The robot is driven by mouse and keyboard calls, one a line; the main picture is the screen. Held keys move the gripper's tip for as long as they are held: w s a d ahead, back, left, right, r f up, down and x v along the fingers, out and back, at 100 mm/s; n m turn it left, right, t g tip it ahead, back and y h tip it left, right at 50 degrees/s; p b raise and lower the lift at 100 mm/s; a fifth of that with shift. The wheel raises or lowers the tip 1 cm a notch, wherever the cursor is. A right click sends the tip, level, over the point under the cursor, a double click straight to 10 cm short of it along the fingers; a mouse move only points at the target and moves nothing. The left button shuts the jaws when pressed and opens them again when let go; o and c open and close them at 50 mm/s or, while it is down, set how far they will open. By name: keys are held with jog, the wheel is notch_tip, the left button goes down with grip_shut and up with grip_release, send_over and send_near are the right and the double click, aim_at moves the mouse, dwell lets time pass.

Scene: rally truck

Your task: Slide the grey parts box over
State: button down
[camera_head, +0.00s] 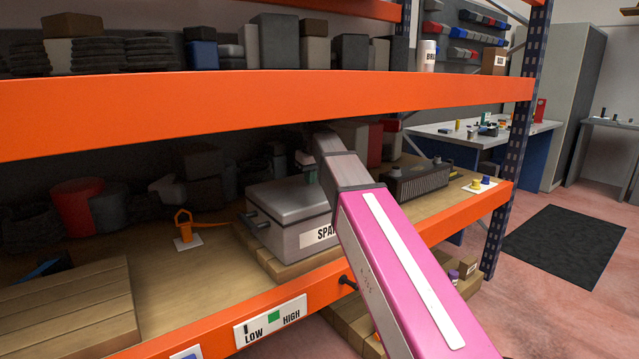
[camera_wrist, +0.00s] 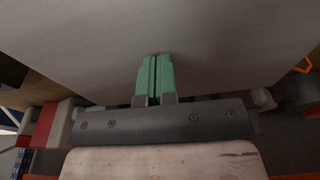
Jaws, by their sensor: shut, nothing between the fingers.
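The grey parts box (camera_head: 272,207) sits on a wooden board (camera_head: 290,268) on the shelf in the head view. It has a dark side handle on its left and a white label starting "SPA" on its front, partly hidden by my pink arm. My gripper (camera_head: 309,170) is over the back right part of the box's lid. In the wrist view its green fingertips (camera_wrist: 153,72) are shut together with nothing between them. A broad grey surface (camera_wrist: 215,45), which looks like the box's lid, fills most of that view. I cannot tell whether the fingertips touch it.
An orange shelf beam (camera_head: 260,100) runs above, and a lower orange beam (camera_head: 220,325) with a LOW/HIGH label runs in front. An orange hooked item (camera_head: 184,225) stands left of the box. A dark ribbed crate (camera_head: 418,182) stands right. Bare shelf shows at left.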

aim_at(301, 182)
jog(key=w+a, duration=0.2)
jog(key=w, duration=0.1)
jog(key=w+a, duration=0.1)
jog(key=shift+w+f, duration=0.4)
jog(key=shift+s+f, duration=0.1)
jog(key=shift+f, duration=0.3)
